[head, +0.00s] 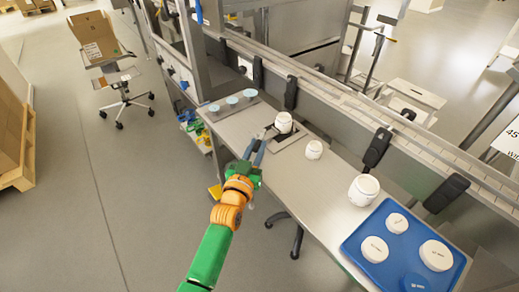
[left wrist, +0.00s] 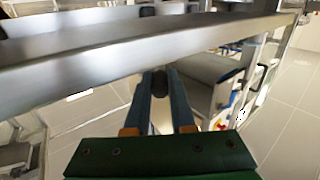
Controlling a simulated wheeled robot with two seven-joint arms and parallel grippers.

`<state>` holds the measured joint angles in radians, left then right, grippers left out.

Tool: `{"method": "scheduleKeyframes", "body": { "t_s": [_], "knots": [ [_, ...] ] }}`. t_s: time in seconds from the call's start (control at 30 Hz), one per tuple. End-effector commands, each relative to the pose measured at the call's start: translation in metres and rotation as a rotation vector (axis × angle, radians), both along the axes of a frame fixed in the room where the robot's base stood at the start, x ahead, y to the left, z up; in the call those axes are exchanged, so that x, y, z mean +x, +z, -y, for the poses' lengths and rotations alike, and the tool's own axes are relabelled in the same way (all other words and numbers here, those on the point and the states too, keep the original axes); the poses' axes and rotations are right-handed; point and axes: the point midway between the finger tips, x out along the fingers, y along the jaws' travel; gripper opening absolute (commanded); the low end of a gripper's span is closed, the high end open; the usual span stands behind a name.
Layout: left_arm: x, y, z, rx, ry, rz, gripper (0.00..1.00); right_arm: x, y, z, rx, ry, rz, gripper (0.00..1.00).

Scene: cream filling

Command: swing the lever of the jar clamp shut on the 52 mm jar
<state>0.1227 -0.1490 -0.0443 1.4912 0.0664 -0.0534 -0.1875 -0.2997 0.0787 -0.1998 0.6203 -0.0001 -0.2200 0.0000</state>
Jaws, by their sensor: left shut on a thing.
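A white jar (head: 284,122) with a dark open top stands in the jar clamp on the bench. The clamp's dark base (head: 291,138) shows in front of the jar; its other parts are too small to make out. My left gripper (head: 259,145) is at the bench's near edge, left of and nearer than the jar. In the left wrist view its two blue-grey fingers (left wrist: 160,82) are shut on a dark rounded knob (left wrist: 159,86), which appears to be the end of the clamp lever. The lever's own angle is hard to tell. My right gripper is not in view.
A small white jar (head: 314,150) and a larger one (head: 363,191) stand to the right on the bench. A blue tray (head: 352,247) holds several lids at the right end. Three pale blue discs (head: 232,100) sit at the left. A rail (head: 330,90) runs behind.

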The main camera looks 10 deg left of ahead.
Motion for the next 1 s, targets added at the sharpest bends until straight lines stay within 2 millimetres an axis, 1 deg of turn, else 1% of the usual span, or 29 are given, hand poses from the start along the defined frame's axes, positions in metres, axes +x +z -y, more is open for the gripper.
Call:
{"method": "scheduleKeyframes", "body": {
  "t_s": [0.47, 0.5, 0.57, 0.6, 0.87, 0.93, 1.0],
  "knots": [
    [0.002, 0.002, -0.001, -0.001, 0.005, 0.006, 0.0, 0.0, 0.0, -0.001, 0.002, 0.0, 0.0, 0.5],
    [0.002, 0.002, -0.001, -0.001, 0.005, 0.006, 0.33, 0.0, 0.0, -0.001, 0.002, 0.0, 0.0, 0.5],
    [0.002, 0.002, -0.001, -0.001, 0.005, 0.005, 0.49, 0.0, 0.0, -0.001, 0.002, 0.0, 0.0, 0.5],
    [0.001, 0.002, -0.001, -0.001, 0.005, 0.005, 0.52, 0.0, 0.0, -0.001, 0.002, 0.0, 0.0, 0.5],
    [0.001, 0.001, -0.001, -0.001, 0.005, 0.003, 0.52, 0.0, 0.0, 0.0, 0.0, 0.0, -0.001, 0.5],
    [-0.005, 0.001, -0.001, -0.001, 0.005, 0.002, 0.52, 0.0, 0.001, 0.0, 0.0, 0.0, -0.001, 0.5],
    [-0.016, 0.001, -0.002, -0.001, 0.005, 0.001, 0.52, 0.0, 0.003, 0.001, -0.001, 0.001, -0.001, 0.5]
  ]
}}
